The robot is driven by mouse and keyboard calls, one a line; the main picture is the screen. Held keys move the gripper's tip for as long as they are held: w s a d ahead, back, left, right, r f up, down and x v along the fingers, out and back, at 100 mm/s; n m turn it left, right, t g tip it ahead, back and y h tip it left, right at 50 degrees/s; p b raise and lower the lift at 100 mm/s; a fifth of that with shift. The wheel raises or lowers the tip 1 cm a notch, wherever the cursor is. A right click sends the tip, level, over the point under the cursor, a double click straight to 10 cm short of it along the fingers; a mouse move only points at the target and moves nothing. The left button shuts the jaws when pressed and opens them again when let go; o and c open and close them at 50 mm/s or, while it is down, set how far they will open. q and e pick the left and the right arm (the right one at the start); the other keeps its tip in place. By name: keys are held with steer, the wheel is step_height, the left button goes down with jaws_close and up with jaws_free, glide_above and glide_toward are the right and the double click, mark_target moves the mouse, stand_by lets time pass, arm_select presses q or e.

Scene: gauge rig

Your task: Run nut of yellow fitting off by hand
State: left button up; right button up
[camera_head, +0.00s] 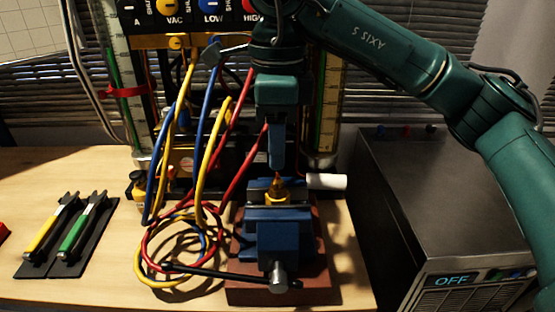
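A small brass-yellow fitting (277,188) stands upright between the jaws of a blue vise (277,238) on a red-brown base. Its lower part is hidden by the vise jaws, and its nut is too small to make out clearly. My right gripper (277,164) comes down from above, with its blue fingertips just over the top of the fitting. The fingers are seen edge-on, one behind the other, so the gap between them is hidden. I cannot tell whether they touch the fitting. My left gripper is not in view.
Yellow, blue and red hoses (205,215) loop down left of the vise from the gauge manifold (190,12). The vise handle (230,275) sticks out in front. A dark machine (450,190) marked OFF stands right. Two tools lie on a black mat (95,245) at left.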

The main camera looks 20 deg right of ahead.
step_height(320, 180, up, 8)
steer(key=p, duration=0.1)
steer(key=shift+r+p, duration=0.2)
steer(key=shift+p, duration=0.15)
